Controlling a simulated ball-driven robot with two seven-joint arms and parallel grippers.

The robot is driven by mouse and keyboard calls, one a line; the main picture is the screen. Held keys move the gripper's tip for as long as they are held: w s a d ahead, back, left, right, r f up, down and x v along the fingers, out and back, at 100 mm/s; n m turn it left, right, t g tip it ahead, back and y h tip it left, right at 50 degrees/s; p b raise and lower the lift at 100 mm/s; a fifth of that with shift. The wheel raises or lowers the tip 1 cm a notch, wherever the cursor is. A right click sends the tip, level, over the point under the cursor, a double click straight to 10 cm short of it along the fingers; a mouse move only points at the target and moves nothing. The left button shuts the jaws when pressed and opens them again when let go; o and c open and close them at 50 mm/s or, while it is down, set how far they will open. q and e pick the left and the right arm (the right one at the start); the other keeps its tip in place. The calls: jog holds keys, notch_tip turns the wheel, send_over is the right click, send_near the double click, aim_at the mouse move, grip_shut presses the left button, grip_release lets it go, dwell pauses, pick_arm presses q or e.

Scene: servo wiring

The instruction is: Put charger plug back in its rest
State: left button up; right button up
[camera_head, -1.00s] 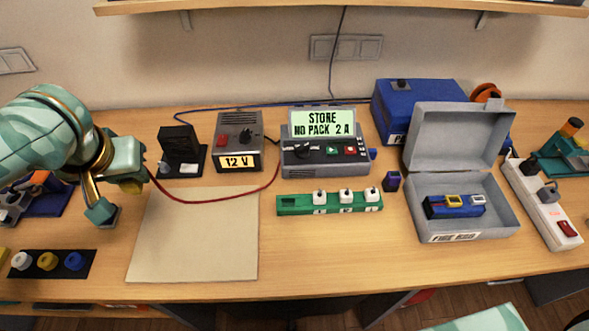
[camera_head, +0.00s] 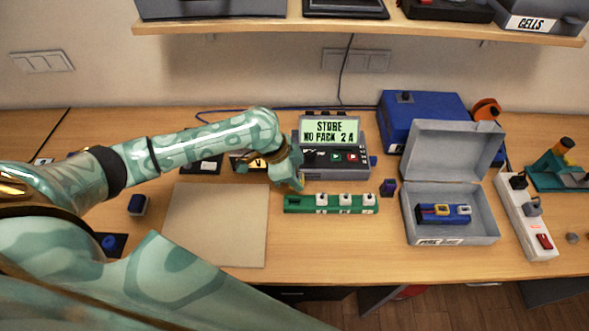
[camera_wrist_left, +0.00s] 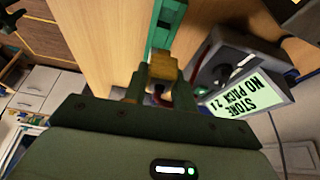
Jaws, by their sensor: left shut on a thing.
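My left gripper (camera_head: 294,180) is shut on a yellow plug, seen between the fingers in the wrist view (camera_wrist_left: 164,66). A bit of red cable shows by the fingers there. The grey charger (camera_head: 358,171), its green screen reading "STORE NO PACK 2 A", stands just behind and right of the gripper. The green strip (camera_head: 331,211) lies in front of the gripper, with white plugs standing in its marked places; the gripper is at its left end. It also shows in the wrist view (camera_wrist_left: 161,32). I cannot tell whether the plug touches it. My right gripper is not in view.
A beige mat (camera_head: 215,225) lies left of the strip. A small dark purple block (camera_head: 389,187) and an open grey box (camera_head: 450,236) with a blue pack (camera_head: 430,214) are to the right. A power strip (camera_head: 527,222) stands further right. My left arm hides the 12 V supply partly.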

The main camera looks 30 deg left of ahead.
pick_arm(q)
jog(key=shift+a+f, duration=0.1)
jog(key=shift+f, duration=0.1)
jog(key=shift+s+f, duration=0.1)
jog(key=shift+f, duration=0.05)
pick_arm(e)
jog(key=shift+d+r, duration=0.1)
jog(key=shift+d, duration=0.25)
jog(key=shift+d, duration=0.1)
